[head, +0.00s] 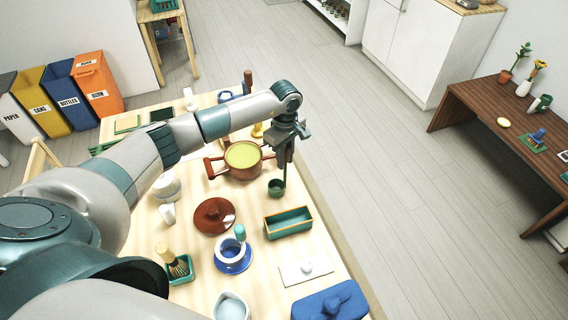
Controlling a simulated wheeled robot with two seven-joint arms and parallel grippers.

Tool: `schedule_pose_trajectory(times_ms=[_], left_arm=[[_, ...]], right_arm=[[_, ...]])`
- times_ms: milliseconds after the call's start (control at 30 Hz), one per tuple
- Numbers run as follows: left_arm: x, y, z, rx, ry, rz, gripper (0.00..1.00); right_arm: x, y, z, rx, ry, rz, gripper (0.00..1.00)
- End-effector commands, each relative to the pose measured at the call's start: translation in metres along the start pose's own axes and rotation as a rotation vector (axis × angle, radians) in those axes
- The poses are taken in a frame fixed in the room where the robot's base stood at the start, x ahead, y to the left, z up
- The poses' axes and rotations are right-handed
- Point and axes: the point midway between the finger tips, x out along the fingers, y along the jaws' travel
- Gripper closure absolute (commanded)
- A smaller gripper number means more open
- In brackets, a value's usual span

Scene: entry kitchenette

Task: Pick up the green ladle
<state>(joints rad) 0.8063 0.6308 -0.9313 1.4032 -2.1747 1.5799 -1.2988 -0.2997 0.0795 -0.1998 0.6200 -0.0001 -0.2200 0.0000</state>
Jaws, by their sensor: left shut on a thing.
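The green ladle (276,188) is in the head view, right of the brown pot. Its handle runs upright from the dark green bowl at the bottom to my left gripper. My left gripper (287,158) points down and is shut on the handle's upper part. The ladle looks upright; I cannot tell whether its bowl touches the table. My right gripper is out of view.
A brown pot (214,165) with yellow-green contents stands left of the ladle. A brown lid (214,216), a green-and-orange tray (289,223), a blue saucer (233,267) and a blue lidded box (330,303) crowd the table's front. Floor (400,200) lies open to the right.

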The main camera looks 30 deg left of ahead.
Motion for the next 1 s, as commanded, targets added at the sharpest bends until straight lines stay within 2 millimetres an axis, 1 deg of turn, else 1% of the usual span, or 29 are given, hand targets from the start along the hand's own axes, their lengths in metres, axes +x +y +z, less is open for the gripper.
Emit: schedule_pose_trajectory(times_ms=[167,267,300,700,833,1000], left_arm=[[-0.017,0.001,-0.001,0.001,0.002,0.004,1.0],[-0.032,0.001,-0.001,0.0,0.003,0.006,1.0],[-0.036,0.002,0.009,0.006,0.0,0.006,1.0],[-0.081,0.003,0.084,0.004,0.0,0.004,1.0],[-0.093,0.002,0.101,0.003,0.0,0.004,1.0],[-0.102,0.002,0.114,0.0,0.001,0.002,1.0]], right_arm=[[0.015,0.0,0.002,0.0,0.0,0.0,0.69],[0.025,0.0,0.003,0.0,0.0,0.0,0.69],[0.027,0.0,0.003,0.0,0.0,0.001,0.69],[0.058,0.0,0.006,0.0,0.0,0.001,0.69],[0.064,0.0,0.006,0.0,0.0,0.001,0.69],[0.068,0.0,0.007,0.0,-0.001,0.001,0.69]])
